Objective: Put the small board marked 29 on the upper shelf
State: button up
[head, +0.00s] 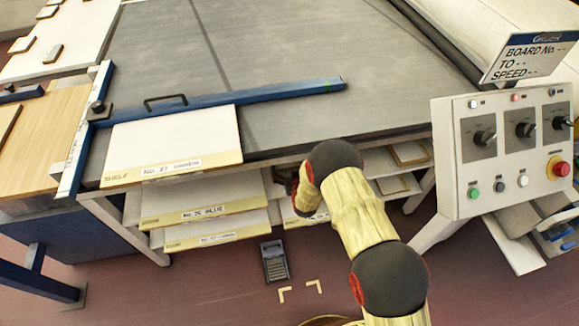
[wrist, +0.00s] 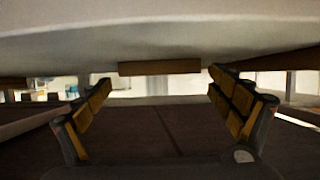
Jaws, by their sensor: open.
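I cannot read a 29 on any board. Small framed boards lie under the belt at the right, one higher (head: 410,153) and one lower (head: 392,185); my arm hides part of that area. The shelves under the belt hold wide boards, an upper one marked No. 26 (head: 205,205) and a lower one (head: 215,233). My gripper is mostly hidden behind my arm at the belt's front edge in the head view. In the wrist view my gripper (wrist: 158,92) is open and empty, under a pale overhanging surface (wrist: 150,40), with a brown block (wrist: 158,67) ahead between the fingers.
A board marked No. 27 (head: 172,145) lies on the grey belt (head: 290,60) beside a blue bar (head: 230,97). A control panel (head: 510,150) with knobs and a red button stands at the right. A dark device (head: 274,262) lies on the floor near yellow corner marks.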

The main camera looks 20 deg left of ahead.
jog(key=shift+r, duration=0.1)
jog(key=shift+r+p, duration=0.25)
jog(key=shift+p, duration=0.15)
jog(key=p+v, duration=0.2)
jog(key=v, duration=0.4)
jog(key=p+v, duration=0.2)
jog(key=v, duration=0.3)
jog(key=shift+s+d+r, duration=0.1)
jog(key=shift+s+r, duration=0.15)
jog(key=shift+r, duration=0.15)
jog(key=shift+s+d, duration=0.15)
jog(key=shift+s, duration=0.05)
